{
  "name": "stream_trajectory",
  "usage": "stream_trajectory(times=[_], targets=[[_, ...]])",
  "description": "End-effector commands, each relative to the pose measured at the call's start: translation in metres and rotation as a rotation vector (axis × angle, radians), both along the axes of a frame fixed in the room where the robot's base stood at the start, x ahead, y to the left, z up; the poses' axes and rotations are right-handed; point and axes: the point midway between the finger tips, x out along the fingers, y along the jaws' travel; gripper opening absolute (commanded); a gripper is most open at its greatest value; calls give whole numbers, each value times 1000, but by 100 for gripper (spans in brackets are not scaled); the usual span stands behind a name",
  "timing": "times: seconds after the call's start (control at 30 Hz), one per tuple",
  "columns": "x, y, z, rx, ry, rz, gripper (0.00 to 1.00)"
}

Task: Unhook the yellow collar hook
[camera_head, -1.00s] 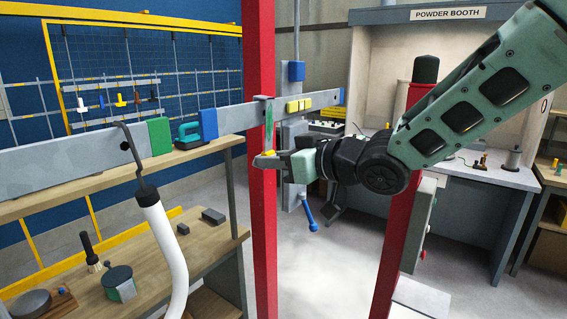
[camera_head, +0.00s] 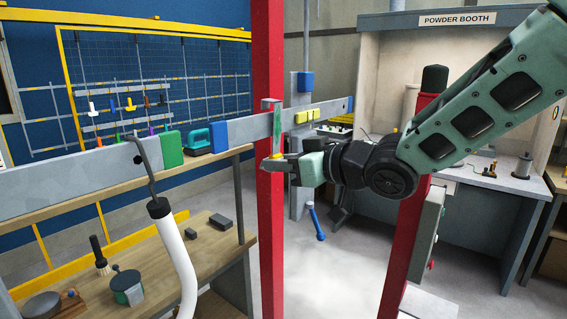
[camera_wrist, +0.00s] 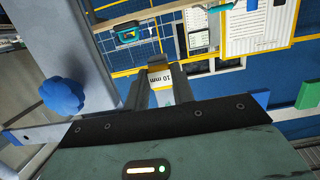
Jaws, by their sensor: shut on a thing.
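My gripper (camera_head: 278,162) is at the red post, just below the grey bar (camera_head: 245,128). Its fingers are shut on a small piece with yellow on it (camera_head: 275,156), which I take to be the yellow collar hook. In the wrist view the fingers (camera_wrist: 158,92) close around a yellow and white piece marked "10 mm" (camera_wrist: 159,77). Whether the held piece still touches the strap or bar is hidden.
A red post (camera_head: 270,220) stands right behind my fingers; another red post (camera_head: 405,240) stands under my arm. The bar carries blue (camera_head: 214,136) and green (camera_head: 172,149) blocks. A grey hook with a white handle (camera_head: 176,250) hangs at front left.

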Motion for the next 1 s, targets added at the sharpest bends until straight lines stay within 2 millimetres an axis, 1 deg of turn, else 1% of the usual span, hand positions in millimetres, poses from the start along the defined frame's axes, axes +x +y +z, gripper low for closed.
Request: stream_trajectory(times=[0.3, 0.77, 1.0], targets=[[0, 1, 6, 0, 0, 0, 0], [0, 0, 6, 0, 0, 0, 0], [-3, -4, 7, 1, -1, 0, 0]])
